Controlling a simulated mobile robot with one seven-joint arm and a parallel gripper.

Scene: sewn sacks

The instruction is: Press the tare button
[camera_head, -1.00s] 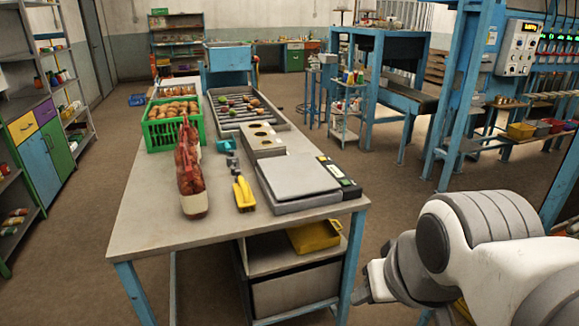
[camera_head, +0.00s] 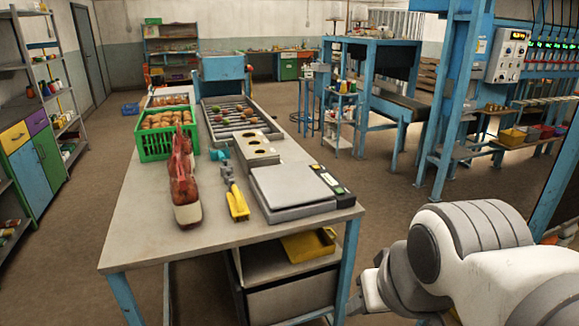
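A flat scale with a grey weighing plate (camera_head: 291,188) lies on the near right of the worktable (camera_head: 135,248). Its dark control panel (camera_head: 334,184) with small light markings runs along its right side. A tare button is too small to pick out there. My white and grey arm is at the lower right, beside the table's right edge and apart from the scale. My gripper's fingers are not clearly visible at the arm's lower left end, so I cannot tell its opening.
A yellow-handled tool (camera_head: 236,200) and a red net sack (camera_head: 184,180) lie left of the scale. Behind are a grey block with holes (camera_head: 256,148), a green crate (camera_head: 153,145) and a roller tray (camera_head: 272,130). A yellow bin (camera_head: 308,244) sits below.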

